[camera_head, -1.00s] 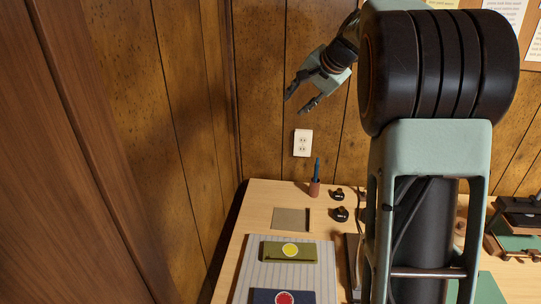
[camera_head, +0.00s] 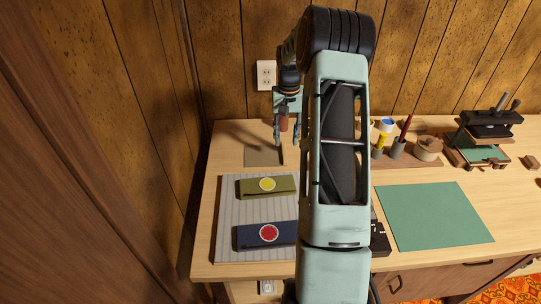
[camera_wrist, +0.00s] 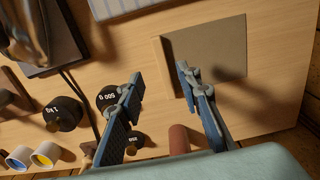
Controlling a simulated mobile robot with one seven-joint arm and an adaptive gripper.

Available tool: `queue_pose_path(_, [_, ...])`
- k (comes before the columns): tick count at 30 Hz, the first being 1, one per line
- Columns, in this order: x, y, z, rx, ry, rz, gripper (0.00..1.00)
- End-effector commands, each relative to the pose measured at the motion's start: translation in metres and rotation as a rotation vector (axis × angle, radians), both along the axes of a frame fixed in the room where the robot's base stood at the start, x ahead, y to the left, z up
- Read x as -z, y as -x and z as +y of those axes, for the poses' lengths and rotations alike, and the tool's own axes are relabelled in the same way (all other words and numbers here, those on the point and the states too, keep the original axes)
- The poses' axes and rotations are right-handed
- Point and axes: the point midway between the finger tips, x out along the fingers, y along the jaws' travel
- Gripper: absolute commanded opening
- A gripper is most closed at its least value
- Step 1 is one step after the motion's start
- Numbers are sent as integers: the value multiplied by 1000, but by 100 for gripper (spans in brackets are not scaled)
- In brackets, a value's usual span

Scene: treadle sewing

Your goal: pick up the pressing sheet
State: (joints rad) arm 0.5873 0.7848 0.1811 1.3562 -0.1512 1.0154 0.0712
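The pressing sheet appears to be the thin grey-brown square (camera_head: 262,156) lying flat near the far left of the table. In the wrist view the sheet (camera_wrist: 215,45) lies at upper right, partly covered by one finger. My gripper (camera_head: 287,139) points down just right of the sheet in the head view. In the wrist view my gripper (camera_wrist: 160,76) is open, with its fingertips wide apart and nothing held between them. One finger is over the sheet's edge, the other over bare wood beside a weight.
Black weights (camera_wrist: 63,113) stand beside the gripper. A striped board (camera_head: 229,207) with olive (camera_head: 254,188) and navy (camera_head: 252,238) pouches lies nearer. A green mat (camera_head: 435,216) lies right. The wall is close behind.

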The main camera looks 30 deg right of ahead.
Motion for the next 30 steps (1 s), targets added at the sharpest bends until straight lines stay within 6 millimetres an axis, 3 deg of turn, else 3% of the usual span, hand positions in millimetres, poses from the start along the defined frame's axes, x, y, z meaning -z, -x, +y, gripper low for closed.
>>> queue_pose_path(15, [58, 5, 5, 1, -1, 0, 32])
queue_pose_path(24, [62, 5, 5, 1, 1, -2, 32])
queue_pose_path(30, [62, 5, 5, 1, 1, -2, 10])
